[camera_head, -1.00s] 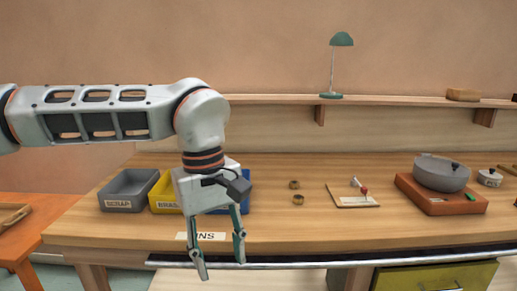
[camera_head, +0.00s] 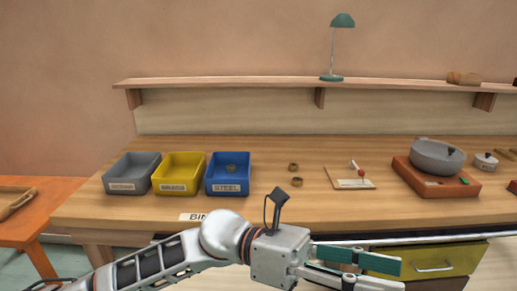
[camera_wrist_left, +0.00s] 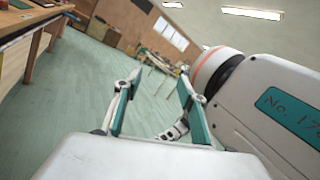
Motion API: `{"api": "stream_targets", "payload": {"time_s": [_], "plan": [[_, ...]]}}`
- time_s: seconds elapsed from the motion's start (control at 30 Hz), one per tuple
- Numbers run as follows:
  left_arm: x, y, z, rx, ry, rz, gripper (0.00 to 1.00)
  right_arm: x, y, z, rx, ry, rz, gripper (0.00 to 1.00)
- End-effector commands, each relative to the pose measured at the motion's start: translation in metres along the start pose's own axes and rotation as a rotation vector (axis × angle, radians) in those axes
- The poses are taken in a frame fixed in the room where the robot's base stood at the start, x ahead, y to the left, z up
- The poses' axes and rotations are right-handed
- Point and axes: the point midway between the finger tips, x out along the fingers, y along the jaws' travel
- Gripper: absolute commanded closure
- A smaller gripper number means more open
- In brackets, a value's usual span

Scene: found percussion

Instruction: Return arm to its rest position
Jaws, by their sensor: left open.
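My left arm comes in from the lower left in the head view. Its left gripper (camera_head: 372,270) is in front of the bench's front edge, low in the picture, with its fingers pointing right. In the left wrist view the left gripper (camera_wrist_left: 158,108) has its two teal-padded fingers apart, with nothing between them. Green floor and part of my own white body show beyond the fingers. My right gripper is not in view.
On the bench (camera_head: 240,222) stand a grey bin (camera_head: 130,187), a yellow bin (camera_head: 178,187) and a blue bin (camera_head: 227,187) with a ring (camera_head: 231,168) inside. Two brass rings (camera_head: 293,167) lie nearby. A yellow-green drawer (camera_head: 430,258) is under the bench, close to the gripper.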

Motion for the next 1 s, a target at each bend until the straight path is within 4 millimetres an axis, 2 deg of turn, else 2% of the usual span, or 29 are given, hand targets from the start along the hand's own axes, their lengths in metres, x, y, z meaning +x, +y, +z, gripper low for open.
{"api": "stream_targets", "payload": {"time_s": [0.17, 0.27, 0.37, 0.47, 0.57, 0.67, 0.77, 0.87, 1.0], "plan": [[-0.023, 0.021, 0.030, -0.279, -0.331, 0.062, 0.59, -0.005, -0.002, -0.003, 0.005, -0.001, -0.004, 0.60], [-0.049, 0.038, 0.038, -0.445, -0.513, 0.097, 0.59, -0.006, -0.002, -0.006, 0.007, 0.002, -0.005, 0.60], [-0.082, 0.059, 0.035, -0.614, -0.695, 0.131, 0.59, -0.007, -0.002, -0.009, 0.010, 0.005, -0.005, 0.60], [-0.120, 0.079, 0.022, -0.785, -0.878, 0.165, 0.59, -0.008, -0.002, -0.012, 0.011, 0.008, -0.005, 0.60], [-0.162, 0.098, -0.004, -0.956, -1.063, 0.198, 0.59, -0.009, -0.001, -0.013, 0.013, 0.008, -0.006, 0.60], [-0.204, 0.112, -0.043, -1.125, -1.250, 0.232, 0.59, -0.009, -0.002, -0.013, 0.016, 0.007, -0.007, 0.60], [-0.246, 0.119, -0.093, -1.290, -1.441, 0.265, 0.59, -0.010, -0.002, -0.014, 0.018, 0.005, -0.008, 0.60], [-0.285, 0.116, -0.153, -1.448, -1.637, 0.299, 0.59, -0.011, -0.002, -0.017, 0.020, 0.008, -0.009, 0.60], [-0.332, 0.095, -0.248, -1.647, -1.917, 0.349, 0.59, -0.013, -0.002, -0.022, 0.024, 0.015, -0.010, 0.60]]}}
